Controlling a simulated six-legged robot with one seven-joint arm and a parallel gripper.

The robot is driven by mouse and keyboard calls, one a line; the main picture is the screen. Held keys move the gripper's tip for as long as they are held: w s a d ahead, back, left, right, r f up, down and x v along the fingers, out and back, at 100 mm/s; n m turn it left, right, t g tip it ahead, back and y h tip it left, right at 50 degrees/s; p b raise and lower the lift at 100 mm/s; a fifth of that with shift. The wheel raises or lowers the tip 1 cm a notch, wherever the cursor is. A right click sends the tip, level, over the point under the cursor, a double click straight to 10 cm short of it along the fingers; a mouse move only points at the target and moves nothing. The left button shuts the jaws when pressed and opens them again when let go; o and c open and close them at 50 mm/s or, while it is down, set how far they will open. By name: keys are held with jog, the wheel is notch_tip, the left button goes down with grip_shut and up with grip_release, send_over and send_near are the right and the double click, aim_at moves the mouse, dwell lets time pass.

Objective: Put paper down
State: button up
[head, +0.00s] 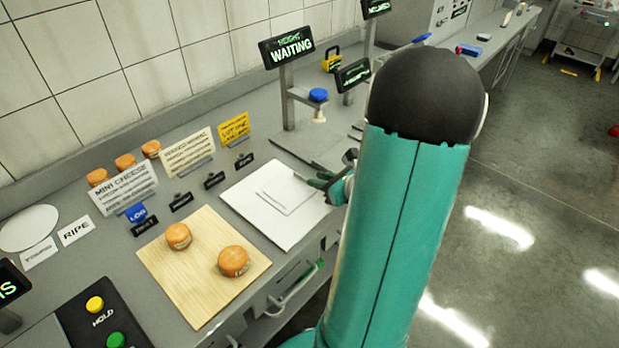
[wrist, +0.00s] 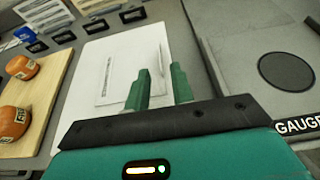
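A small white paper (head: 288,194) lies on, or very close above, a larger white sheet (head: 252,212) on the counter. It also shows in the wrist view (wrist: 118,80), with a thin dark mark near its left side. My gripper (head: 312,181) is over the right part of the white sheet, at the small paper's right edge. In the wrist view, the two green fingers (wrist: 161,78) stand apart with a gap between them and nothing clearly held. The fingers cover part of the small paper. Whether they touch it cannot be told.
A wooden board (head: 205,290) with two orange cheese wheels (head: 233,261) lies left of the sheet. Label cards (head: 188,152) and black tags stand behind. A scale post with a WAITING display (head: 287,46) stands at the back. A button panel (head: 95,325) is at front left.

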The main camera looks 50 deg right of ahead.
jog(key=v, duration=0.6)
jog(key=shift+s+r, duration=0.15)
jog(key=shift+s, duration=0.05)
jog(key=w+a+r+n+g+y, duration=0.2)
jog(key=a+r+n+g+y, duration=0.15)
jog(key=a+n, duration=0.6)
jog(key=w+a+r+n+g+y, duration=0.3)
jog(key=a+n, duration=0.4)
jog(key=a, duration=0.6)
jog(key=s+a+r+n+h, duration=0.3)
jog(key=a+n, duration=0.2)
jog(key=n, duration=0.4)
jog(key=s+a+r+n+g+h, duration=0.1)
jog(key=s+a+r+n+h, duration=0.3)
jog(key=n, duration=0.6)
jog(key=shift+a+r, duration=0.35)
jog(key=shift+a, duration=0.75)
jog(key=shift+d+g, duration=0.2)
jog(key=shift+g, duration=0.05)
